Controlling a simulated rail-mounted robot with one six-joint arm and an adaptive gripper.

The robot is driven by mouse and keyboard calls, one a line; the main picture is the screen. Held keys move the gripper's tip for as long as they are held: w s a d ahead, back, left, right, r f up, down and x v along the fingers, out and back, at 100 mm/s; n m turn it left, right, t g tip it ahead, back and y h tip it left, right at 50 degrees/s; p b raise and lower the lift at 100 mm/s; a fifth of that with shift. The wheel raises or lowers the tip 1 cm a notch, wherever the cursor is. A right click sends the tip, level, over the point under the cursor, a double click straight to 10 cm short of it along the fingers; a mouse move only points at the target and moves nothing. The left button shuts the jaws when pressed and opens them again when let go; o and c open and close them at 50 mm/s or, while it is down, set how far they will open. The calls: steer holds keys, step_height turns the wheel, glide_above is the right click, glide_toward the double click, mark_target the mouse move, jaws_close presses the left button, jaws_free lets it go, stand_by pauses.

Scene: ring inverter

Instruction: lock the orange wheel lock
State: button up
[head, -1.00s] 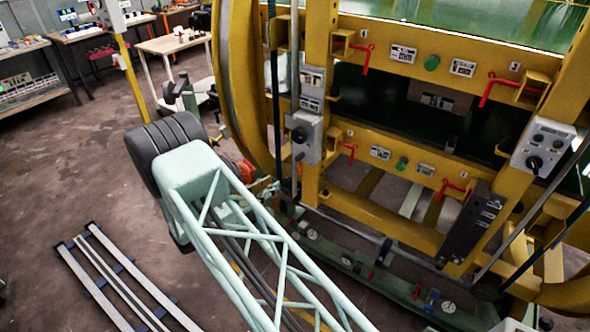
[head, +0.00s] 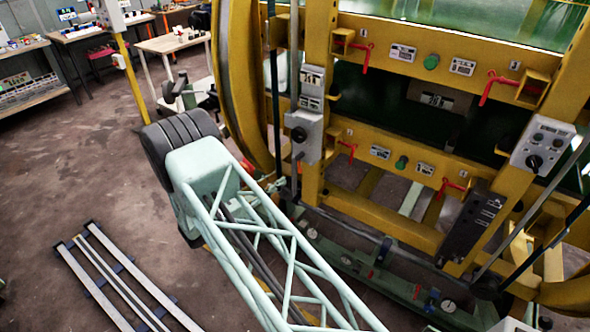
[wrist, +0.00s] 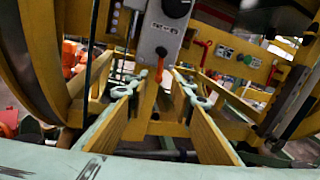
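In the wrist view, an orange lever-like handle (wrist: 160,64) hangs below a grey control box (wrist: 163,32) with a black knob. I take it to be the orange wheel lock, though its full shape is not clear. My gripper (wrist: 158,84) is open and empty, with one finger on each side of the picture. The handle shows in the gap between the fingers, apparently beyond the tips; I see no contact. In the head view, the grey box (head: 305,136) is on the yellow frame, and my arm hides the gripper.
The yellow ring frame (head: 318,60) rises close in front of my arm. Several red handles, including one at the upper right (head: 496,86), stick out from its beams. A grey-green base rail (head: 350,262) runs low along the frame. Open floor (head: 80,170) lies to the left.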

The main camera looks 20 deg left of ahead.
steer(key=x, duration=1)
steer(key=shift+w, duration=0.2)
steer(key=shift+d, duration=0.15)
steer(key=shift+c, duration=0.6)
jaws_close()
